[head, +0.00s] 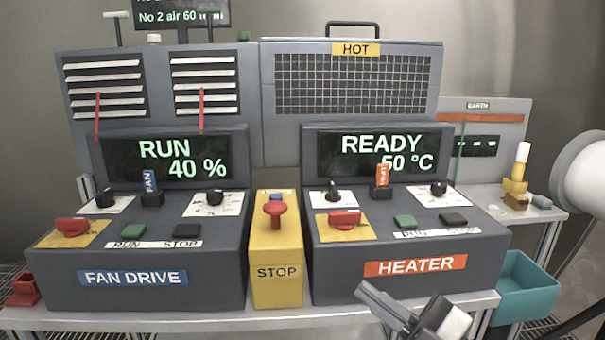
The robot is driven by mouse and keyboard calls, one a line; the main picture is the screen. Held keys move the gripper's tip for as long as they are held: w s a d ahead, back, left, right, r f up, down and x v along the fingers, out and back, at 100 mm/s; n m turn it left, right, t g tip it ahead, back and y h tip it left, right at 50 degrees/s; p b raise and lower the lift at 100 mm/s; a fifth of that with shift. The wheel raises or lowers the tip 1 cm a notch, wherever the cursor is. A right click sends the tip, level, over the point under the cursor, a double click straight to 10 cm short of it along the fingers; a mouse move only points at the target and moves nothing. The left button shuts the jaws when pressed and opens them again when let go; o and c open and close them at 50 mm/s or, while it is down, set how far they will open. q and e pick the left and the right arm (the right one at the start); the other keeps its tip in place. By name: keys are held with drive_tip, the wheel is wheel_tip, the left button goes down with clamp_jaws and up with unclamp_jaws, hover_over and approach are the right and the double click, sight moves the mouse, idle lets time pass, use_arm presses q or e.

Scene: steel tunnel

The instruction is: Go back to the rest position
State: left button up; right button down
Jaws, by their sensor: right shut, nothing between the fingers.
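My right gripper (408,310) is at the bottom of the head view, in front of the heater console (340,262). It is shut and empty, apart from the console's buttons and knobs. The heater display (383,153) reads READY 50 °C. The fan drive console (160,250) stands to the left, and its display (175,158) reads RUN 40 %. A yellow box (277,290) marked STOP, with a red mushroom button (274,210), stands between the consoles. My left gripper is not in view.
The consoles stand on a grey table (200,318) with a narrow front edge. A teal bin (525,290) is at the right of the table. A side bench (545,216) holds yellow pieces. A red item (22,290) lies at the far left.

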drive_tip(key=s+d+f+m+t+h, duration=0.1)
drive_tip(key=s+d+f+m+h, duration=0.15)
drive_tip(key=f+m+h, duration=0.55)
drive_tip(key=s+d+f+m+t+h, duration=0.1)
drive_tip(key=d+f+m+h, duration=0.25)
drive_tip(key=f+m, duration=0.55)
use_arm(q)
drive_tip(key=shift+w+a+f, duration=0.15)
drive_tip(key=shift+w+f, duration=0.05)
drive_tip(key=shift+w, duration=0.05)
use_arm(e)
drive_tip(key=s+a+f+m+g+h, duration=0.1)
drive_tip(key=s+f+g, duration=0.4)
drive_tip(key=s+f, duration=0.5)
wheel_tip(320, 180, down, 4)
drive_tip(key=shift+r+h, duration=0.15)
drive_tip(key=shift+h, duration=0.7)
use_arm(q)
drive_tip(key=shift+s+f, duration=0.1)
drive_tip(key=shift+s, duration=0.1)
